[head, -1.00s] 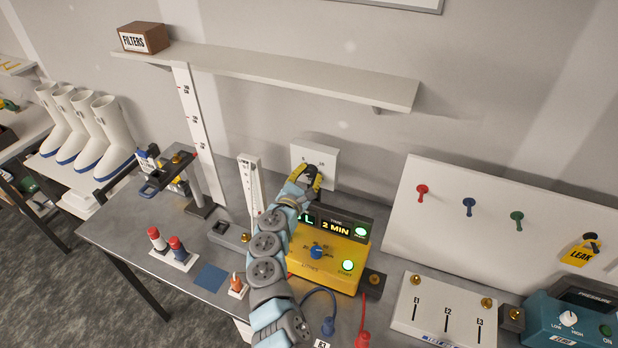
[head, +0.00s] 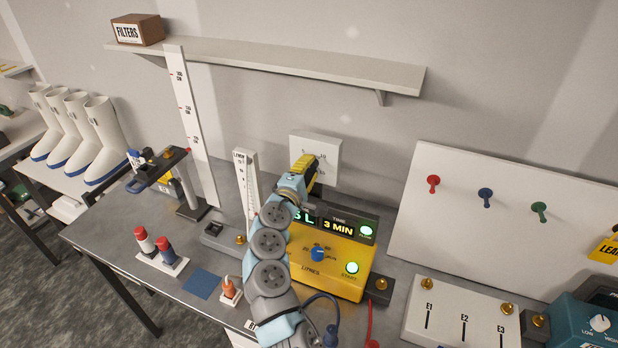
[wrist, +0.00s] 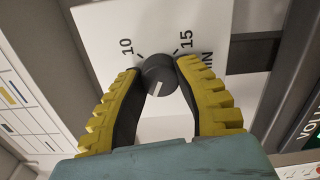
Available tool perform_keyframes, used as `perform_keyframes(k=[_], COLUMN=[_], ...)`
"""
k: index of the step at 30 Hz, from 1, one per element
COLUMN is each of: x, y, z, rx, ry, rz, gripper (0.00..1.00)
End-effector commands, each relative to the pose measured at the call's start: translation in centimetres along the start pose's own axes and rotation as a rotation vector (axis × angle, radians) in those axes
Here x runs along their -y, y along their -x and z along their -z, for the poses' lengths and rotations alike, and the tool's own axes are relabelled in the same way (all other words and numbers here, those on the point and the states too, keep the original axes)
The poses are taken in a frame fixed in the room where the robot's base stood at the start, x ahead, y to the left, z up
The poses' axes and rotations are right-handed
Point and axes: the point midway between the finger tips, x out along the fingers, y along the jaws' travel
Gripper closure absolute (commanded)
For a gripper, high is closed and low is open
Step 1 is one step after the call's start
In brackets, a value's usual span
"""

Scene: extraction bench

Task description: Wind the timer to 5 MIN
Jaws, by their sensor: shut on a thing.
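The timer is a white square plate (head: 330,148) on the wall behind the yellow unit, with printed numbers around a knob. In the wrist view its dark round knob (wrist: 158,75) has a pale pointer line, and "10" and "15" show on the plate (wrist: 105,22). My gripper (wrist: 160,76) is shut on the knob, one yellow-backed finger on each side. In the head view my gripper (head: 304,170) covers the knob and part of the dial. The yellow unit's display (head: 339,228) reads "3 MIN" under TIME.
The yellow unit (head: 335,275) stands just below my gripper, with a blue knob (head: 317,254) and lit green buttons. A white upright gauge (head: 246,185) stands close left of my arm. A shelf (head: 290,68) juts out above.

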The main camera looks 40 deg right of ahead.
Motion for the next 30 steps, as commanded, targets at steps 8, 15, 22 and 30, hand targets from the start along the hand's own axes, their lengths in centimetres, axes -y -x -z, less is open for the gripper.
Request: perform_keyframes(k=[8,15,22,30], x=[0.44,0.35,0.19,0.12], y=[-0.09,-0.10,-0.07,-0.07], z=[-0.08,-0.15,-0.12,-0.12], rx=[0.002,0.004,0.003,0.003], ry=[-0.230,-0.364,-0.427,-0.443], rz=[-0.002,0.000,0.000,0.001], gripper=[1.00,1.00,1.00,1.00])
